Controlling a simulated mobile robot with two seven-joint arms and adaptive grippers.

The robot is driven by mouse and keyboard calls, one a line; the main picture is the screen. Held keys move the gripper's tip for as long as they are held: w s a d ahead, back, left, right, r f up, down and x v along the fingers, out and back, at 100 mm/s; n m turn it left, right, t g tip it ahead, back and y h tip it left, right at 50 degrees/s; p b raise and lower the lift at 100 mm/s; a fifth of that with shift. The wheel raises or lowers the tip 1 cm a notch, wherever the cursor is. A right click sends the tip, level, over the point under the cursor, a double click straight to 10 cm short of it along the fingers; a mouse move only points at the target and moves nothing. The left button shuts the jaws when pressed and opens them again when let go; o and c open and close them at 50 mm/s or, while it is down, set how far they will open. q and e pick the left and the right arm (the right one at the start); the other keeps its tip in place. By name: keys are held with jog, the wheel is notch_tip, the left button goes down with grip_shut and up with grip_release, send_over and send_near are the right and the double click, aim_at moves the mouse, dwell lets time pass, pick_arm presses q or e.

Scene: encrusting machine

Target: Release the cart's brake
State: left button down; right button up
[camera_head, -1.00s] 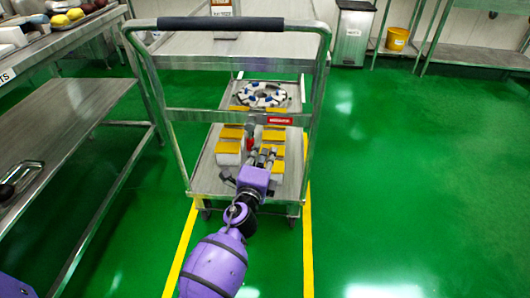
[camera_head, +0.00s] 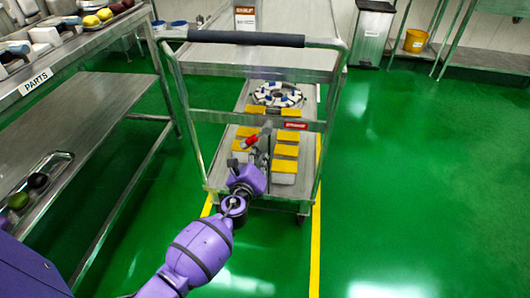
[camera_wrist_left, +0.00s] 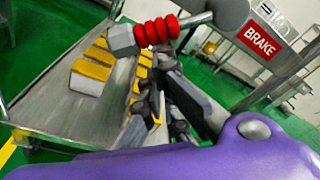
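The cart's brake lever (camera_head: 251,141) has a ribbed red grip. It sits below the cart's crossbar, left of the red brake label (camera_head: 296,126). In the left wrist view the red grip (camera_wrist_left: 158,30) lies nearly level, with a grey end at the left; the BRAKE sign (camera_wrist_left: 262,40) is to its right. My left gripper (camera_head: 248,160) is just below the lever, its fingers apart. In the wrist view the fingers (camera_wrist_left: 163,85) point up toward the grip with nothing between them; whether they touch it I cannot tell. My right gripper is out of view.
The cart (camera_head: 225,178) carries yellow-topped white blocks (camera_head: 286,151) and a round blue-white part (camera_head: 277,94) on its lower deck. A steel parts table (camera_head: 60,120) stands at left. A bin (camera_head: 370,35) stands behind. Green floor at right is clear.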

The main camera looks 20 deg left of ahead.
aim_at(242, 144)
pick_arm(q)
jog(key=a+r+m+p, duration=0.2)
jog(key=m+p, duration=0.1)
jog(key=s+a+m+p, duration=0.1)
jog(key=p, duration=0.1)
jog(key=shift+a+r+m+y, duration=0.4)
jog(key=shift+a+r+m+g+p, duration=0.35)
jog(key=shift+m+p, duration=0.25)
jog(key=shift+p, duration=0.25)
jog(key=shift+s+a+r+m+y+p, duration=0.2)
jog(key=shift+a+r+m+y+p, duration=0.15)
jog(key=shift+m+p, duration=0.45)
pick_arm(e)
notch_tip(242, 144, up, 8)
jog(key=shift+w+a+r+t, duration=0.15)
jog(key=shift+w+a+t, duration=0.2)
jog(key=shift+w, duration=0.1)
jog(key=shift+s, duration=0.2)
